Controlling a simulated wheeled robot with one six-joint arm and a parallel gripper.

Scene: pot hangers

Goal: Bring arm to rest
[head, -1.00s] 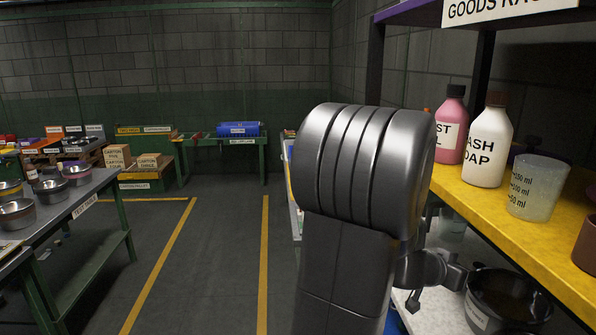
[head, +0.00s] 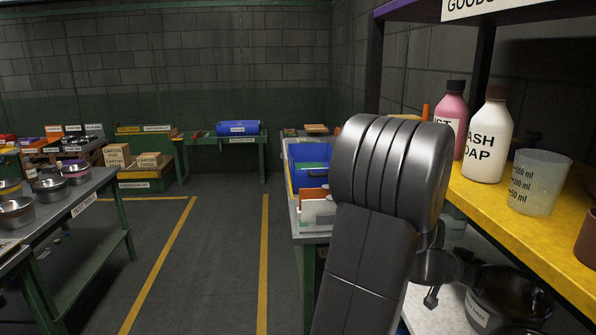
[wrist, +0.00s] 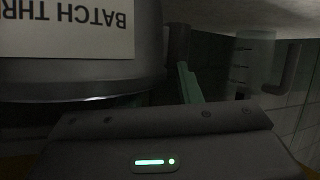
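My arm stands large at the right of centre in the head view, with its lower part reaching down behind it toward the lower shelf. My gripper (head: 432,297) is partly hidden there, close to the left side of a dark pot (head: 512,290) with a white label. In the wrist view a grey metal pot (wrist: 85,75) with an upside-down label starting "BATCH THR" fills the upper left, very close. The gripper housing with a green light runs along the bottom of that view. The fingers are not clear, so I cannot tell whether they are open or hold anything.
A yellow shelf (head: 545,232) at the right bears a pink bottle (head: 452,112), a white soap bottle (head: 487,140) and a measuring cup (head: 538,182). A bench with a blue bin (head: 308,165) stands behind my arm. A table with pots (head: 75,205) is at left. The middle floor is clear.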

